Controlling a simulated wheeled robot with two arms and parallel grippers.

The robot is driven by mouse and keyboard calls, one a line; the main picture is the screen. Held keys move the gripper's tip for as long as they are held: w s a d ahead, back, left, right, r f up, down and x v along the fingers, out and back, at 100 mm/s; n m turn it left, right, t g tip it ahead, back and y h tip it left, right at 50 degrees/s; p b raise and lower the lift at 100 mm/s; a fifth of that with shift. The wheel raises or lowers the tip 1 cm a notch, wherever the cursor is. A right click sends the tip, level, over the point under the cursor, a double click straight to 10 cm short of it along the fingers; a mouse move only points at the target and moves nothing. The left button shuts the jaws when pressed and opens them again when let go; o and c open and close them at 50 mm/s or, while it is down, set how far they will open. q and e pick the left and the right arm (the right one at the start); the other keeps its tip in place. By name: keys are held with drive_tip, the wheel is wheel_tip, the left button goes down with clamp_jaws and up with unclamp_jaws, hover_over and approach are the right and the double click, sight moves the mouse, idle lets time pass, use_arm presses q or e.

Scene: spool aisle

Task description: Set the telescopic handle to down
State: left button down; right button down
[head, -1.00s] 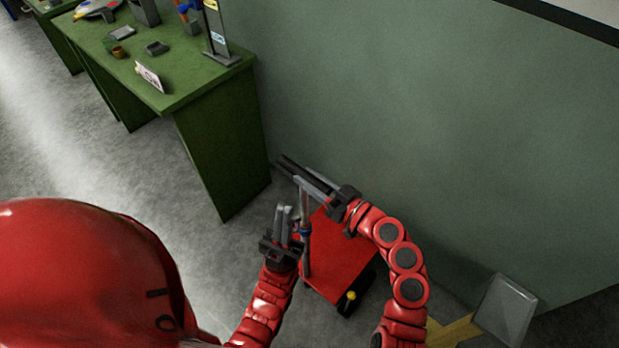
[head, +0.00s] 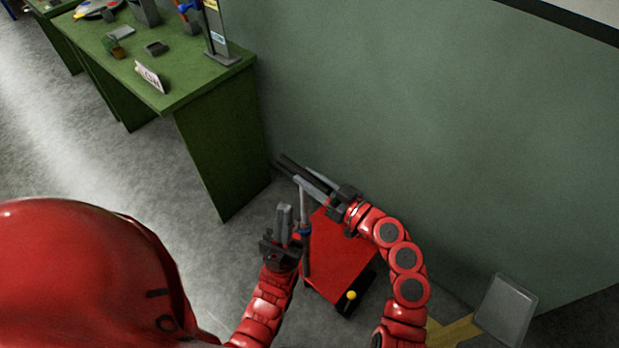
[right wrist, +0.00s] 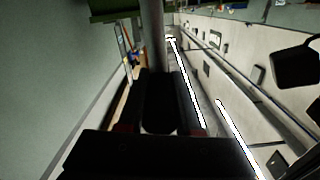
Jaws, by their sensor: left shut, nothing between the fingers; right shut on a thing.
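The telescopic handle (head: 304,206) is a thin grey pole standing up beside the red case (head: 338,262), with a blue collar partway down. Its upper part stands clear above the case. My right gripper (head: 289,168) is shut on the top of the handle. In the right wrist view, the grey tube of the handle (right wrist: 152,35) runs up from between the dark fingers (right wrist: 168,78); the contact itself is hidden. My left gripper (head: 285,209) is shut and empty just left of the pole, near the collar, with its fingers pointing up.
A green workbench (head: 210,90) with small items and a sign stands at the upper left. A green wall (head: 430,130) runs behind the case. A grey panel (head: 506,308) stands at the lower right. The floor left of the case is clear.

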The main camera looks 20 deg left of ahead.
idle(0.3)
wheel_tip(320, 180, down, 17)
drive_tip(key=b, duration=2.2)
drive_tip(key=c, duration=0.8)
unclamp_jaws()
drive_tip(key=shift+o, duration=1)
drive_tip(key=shift+r, duration=0.1)
